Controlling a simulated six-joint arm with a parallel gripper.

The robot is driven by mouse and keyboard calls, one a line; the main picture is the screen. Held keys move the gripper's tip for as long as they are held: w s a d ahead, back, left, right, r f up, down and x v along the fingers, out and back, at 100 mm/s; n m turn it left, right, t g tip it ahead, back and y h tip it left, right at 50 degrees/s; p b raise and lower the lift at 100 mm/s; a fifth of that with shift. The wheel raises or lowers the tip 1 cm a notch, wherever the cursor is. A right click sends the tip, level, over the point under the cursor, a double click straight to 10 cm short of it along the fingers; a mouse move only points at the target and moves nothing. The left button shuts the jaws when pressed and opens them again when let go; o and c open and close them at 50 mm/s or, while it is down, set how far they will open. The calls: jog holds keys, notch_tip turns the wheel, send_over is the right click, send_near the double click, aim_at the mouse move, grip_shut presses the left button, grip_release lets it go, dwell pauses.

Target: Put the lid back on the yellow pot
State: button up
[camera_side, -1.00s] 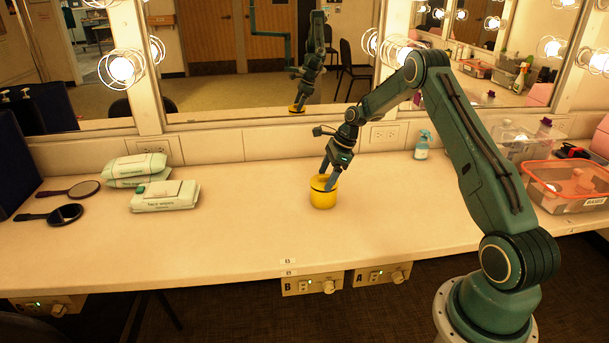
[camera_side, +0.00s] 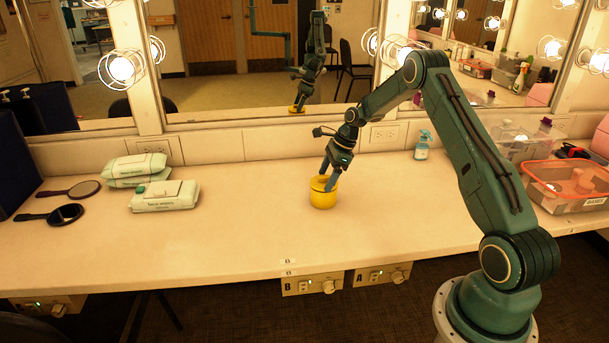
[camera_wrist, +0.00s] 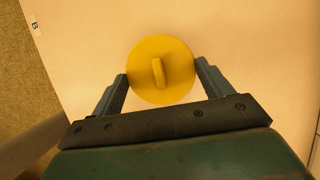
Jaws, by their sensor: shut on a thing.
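The yellow pot (camera_side: 322,200) stands upright on the counter below the middle mirror. The yellow lid (camera_side: 319,183) is at the pot's mouth and looks about level; whether it is fully seated or slightly above the rim I cannot tell. In the wrist view the lid (camera_wrist: 175,88) is a round disc with a raised bar handle in its middle, and it hides the pot beneath. My gripper (camera_side: 329,181) is shut on the lid by its edge, one finger on each side; its fingers also show in the wrist view (camera_wrist: 162,82).
A spray bottle (camera_side: 422,147) and an orange-rimmed clear bin (camera_side: 566,197) stand at the right. The wall mirror (camera_side: 235,92) is behind. The counter around the pot is clear.

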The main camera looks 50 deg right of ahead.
dwell(0.8)
jog(key=o, duration=0.9)
jog(key=shift+o, duration=0.2)
jog(key=shift+r, duration=0.1)
jog(key=shift+r, duration=3.4)
grip_shut()
